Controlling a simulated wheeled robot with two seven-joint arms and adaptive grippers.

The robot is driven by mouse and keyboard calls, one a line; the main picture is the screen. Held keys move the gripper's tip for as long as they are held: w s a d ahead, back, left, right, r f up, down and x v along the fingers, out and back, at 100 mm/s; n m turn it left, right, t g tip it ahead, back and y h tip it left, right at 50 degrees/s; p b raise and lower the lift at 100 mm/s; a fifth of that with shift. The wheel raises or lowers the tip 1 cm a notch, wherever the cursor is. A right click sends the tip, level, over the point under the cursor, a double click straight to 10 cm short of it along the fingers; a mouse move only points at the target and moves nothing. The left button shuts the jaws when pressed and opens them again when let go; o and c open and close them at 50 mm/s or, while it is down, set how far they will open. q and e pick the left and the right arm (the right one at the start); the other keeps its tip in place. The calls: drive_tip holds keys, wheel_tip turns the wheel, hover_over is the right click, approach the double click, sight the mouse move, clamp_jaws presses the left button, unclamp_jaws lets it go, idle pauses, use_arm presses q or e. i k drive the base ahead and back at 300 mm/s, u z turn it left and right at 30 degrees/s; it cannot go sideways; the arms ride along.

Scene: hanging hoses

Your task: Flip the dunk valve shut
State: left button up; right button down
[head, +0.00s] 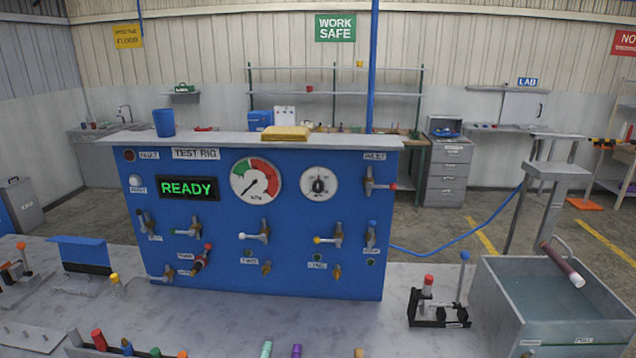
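I cannot make out which label reads dunk. The blue test rig panel (300,200) carries several small lever valves. A blue-handled valve (371,233) at the panel's right edge has its lever upright, above a small blurred label. A yellow-tipped valve (330,237) and a white-tipped valve (255,234) have levers pointing left, as does a green-tipped valve (187,231). A red-knobbed lever (203,258) tilts up to the right. Neither of my grippers is in view.
A water tank (500,320) with a dark red cylinder (562,265) at its rim stands at right. A black stand (438,310) with a blue-knobbed upright lever is beside it. Tools line the bench's front edge. A blue cup (163,122) and yellow item (286,133) sit on the rig.

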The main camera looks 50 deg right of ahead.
sight(371, 241)
drive_tip(key=z, duration=1.15)
